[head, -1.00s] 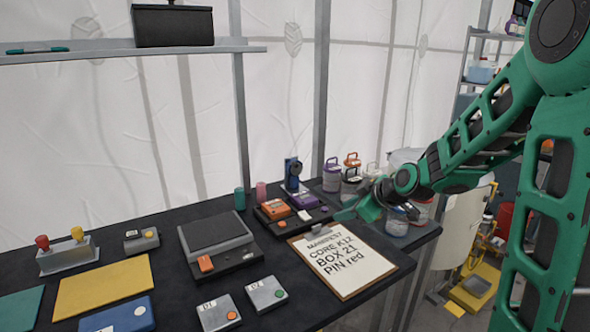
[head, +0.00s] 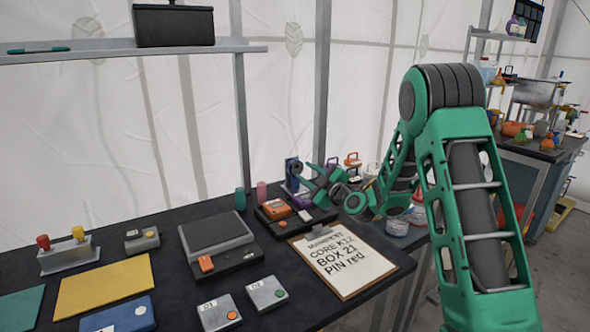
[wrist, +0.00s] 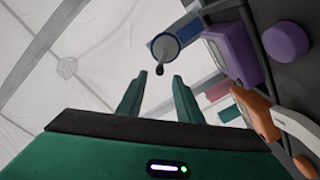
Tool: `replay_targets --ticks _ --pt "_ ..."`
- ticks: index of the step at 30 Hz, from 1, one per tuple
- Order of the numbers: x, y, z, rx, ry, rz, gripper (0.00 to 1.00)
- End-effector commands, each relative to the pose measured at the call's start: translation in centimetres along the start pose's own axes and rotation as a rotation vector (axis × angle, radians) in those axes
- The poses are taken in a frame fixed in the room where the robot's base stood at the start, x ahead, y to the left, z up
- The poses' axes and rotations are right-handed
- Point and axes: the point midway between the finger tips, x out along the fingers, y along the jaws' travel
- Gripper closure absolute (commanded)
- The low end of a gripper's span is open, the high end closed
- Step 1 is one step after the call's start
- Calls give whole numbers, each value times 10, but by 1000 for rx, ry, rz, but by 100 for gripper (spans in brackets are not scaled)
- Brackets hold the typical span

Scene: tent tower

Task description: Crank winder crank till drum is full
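The winder is a small blue upright device (head: 290,168) at the back right of the black table. In the wrist view its blue body (wrist: 192,30) carries a round grey disc (wrist: 164,46). A small dark crank knob (wrist: 159,69) sticks out from the disc. My gripper (head: 303,174) is beside the winder, partly covering it in the head view. In the wrist view my gripper (wrist: 159,77) is open, and the knob appears between its fingertips. I cannot tell whether it touches. How full the drum is cannot be seen.
A purple device (wrist: 232,50) and an orange one (wrist: 258,110) sit close to the right of my gripper in the wrist view. A clipboard (head: 345,265) lies in front. Green (head: 240,197) and pink (head: 261,191) cylinders stand left of the winder.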

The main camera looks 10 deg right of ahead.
Motion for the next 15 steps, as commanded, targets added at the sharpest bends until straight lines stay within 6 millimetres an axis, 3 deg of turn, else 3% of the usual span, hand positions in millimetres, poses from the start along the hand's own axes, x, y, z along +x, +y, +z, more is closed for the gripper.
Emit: replay_targets --ticks 6,15 --pt "39 -1 0 -1 2 -2 68" --pt "70 0 0 1 -1 -1 68"
